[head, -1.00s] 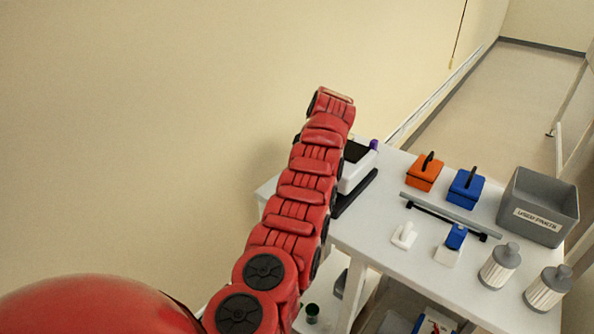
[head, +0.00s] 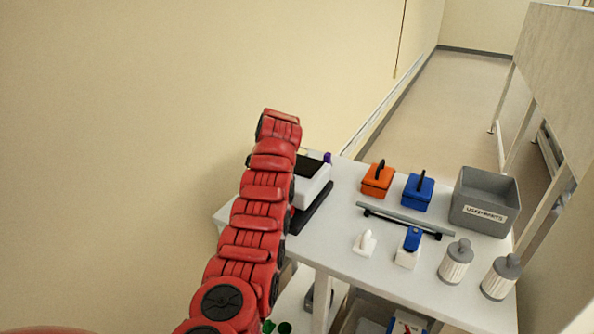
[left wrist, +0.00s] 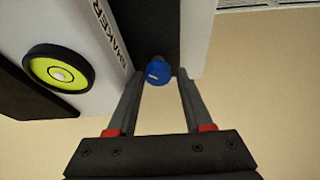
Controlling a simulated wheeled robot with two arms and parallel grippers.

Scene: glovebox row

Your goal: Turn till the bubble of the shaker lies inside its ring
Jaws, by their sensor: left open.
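The shaker (head: 318,190), a white box with a dark top, stands on the bench's left part in the head view, partly hidden behind my red left arm. In the left wrist view its white side (left wrist: 103,90) bears the word SHAKER and a round yellow-green level (left wrist: 58,66) with a black rim. A pale bubble (left wrist: 61,74) shows near the level's middle; its exact place against the ring is too small to tell. My left gripper (left wrist: 160,74) is open, with a blue round knob (left wrist: 158,72) between its fingertips; contact cannot be told. My right gripper is out of view.
The white bench (head: 340,235) also holds an orange case (head: 377,182), a blue case (head: 417,194), a grey bin (head: 484,205), a grey bar (head: 400,218) and two ribbed canisters (head: 455,264). A wall rises behind the bench at left.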

